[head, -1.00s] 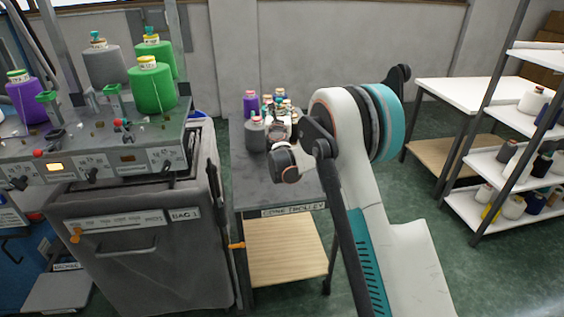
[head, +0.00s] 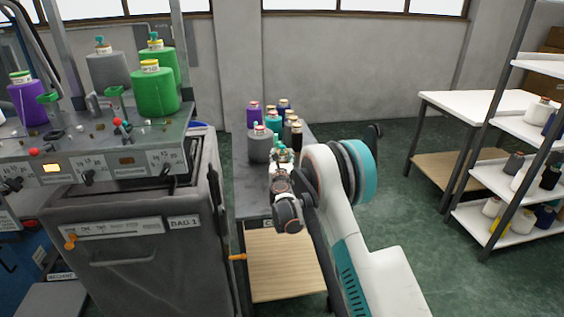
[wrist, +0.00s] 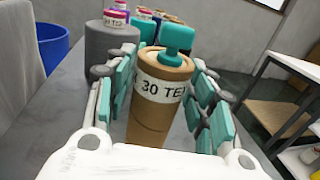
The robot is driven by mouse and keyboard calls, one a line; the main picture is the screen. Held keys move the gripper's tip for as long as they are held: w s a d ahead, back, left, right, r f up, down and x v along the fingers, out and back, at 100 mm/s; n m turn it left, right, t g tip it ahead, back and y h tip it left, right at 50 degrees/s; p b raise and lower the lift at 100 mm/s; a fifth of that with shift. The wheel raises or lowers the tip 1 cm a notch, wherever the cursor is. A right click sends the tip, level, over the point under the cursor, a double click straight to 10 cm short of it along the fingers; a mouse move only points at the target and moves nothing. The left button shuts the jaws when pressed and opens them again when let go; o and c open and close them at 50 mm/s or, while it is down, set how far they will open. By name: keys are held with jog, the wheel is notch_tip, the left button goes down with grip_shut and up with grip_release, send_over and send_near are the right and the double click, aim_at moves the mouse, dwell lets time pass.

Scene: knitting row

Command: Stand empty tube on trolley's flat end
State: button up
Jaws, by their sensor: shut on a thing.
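The empty tube (wrist: 160,88) is a brown cardboard tube with a "30 TEX" label and a teal knob on top. My gripper (wrist: 158,95) is shut around it, with teal pads on both sides. The tube looks about upright in the wrist view. Its foot is hidden, so I cannot tell whether it touches the trolley. The trolley (head: 250,205) has a grey top, seen in the head view beside the machine. In the head view my gripper (head: 281,163) is over the trolley's near part, and my wrist hides most of the tube.
A grey cone (head: 260,146) stands just behind and left of the tube. Several purple, teal and dark cones (head: 284,113) stand farther back on the trolley. The knitting machine (head: 135,235) is close on the left. A shelf rack (head: 505,180) stands at the right. A blue bin (wrist: 50,45) is at left.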

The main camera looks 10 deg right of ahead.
jog(key=shift+f, duration=0.25)
jog(key=shift+f, duration=0.2)
jog(key=o, duration=1)
jog(key=shift+r, duration=0.1)
jog(key=shift+r, duration=0.1)
